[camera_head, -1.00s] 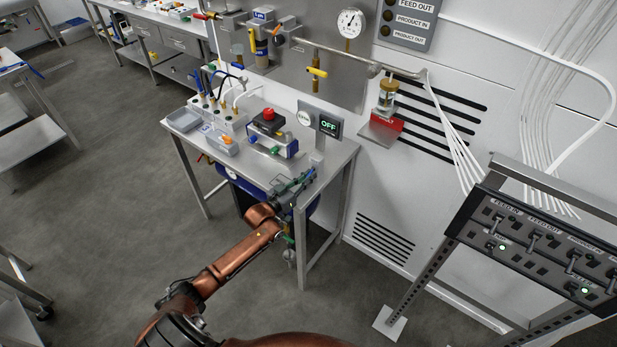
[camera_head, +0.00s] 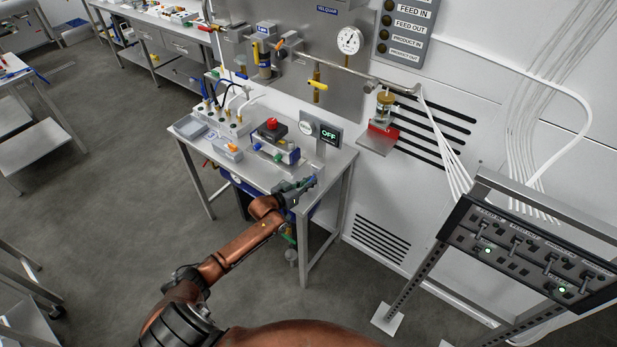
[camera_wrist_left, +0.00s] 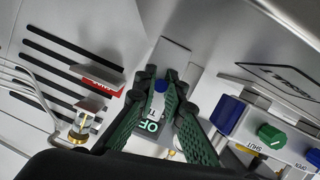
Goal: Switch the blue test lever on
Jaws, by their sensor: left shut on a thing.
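My left gripper (camera_head: 309,183) is at the right front corner of the small steel table, in front of the display post. In the left wrist view the green-padded fingers (camera_wrist_left: 165,88) are closed around the blue test lever (camera_wrist_left: 160,86), of which a small blue part shows between the tips. In the head view the lever is not clearly distinguishable from the gripper. The display (camera_head: 329,135) reads OFF in green letters; in the left wrist view it is partly covered by the fingers (camera_wrist_left: 152,127). My right gripper is in neither view.
On the table (camera_head: 262,180) are a block with a red button (camera_head: 271,125), a valve unit with blue and green knobs (camera_head: 283,153) and a hose block. A red-labelled shelf (camera_head: 378,138) is on the wall behind. A switch panel (camera_head: 530,250) stands at right.

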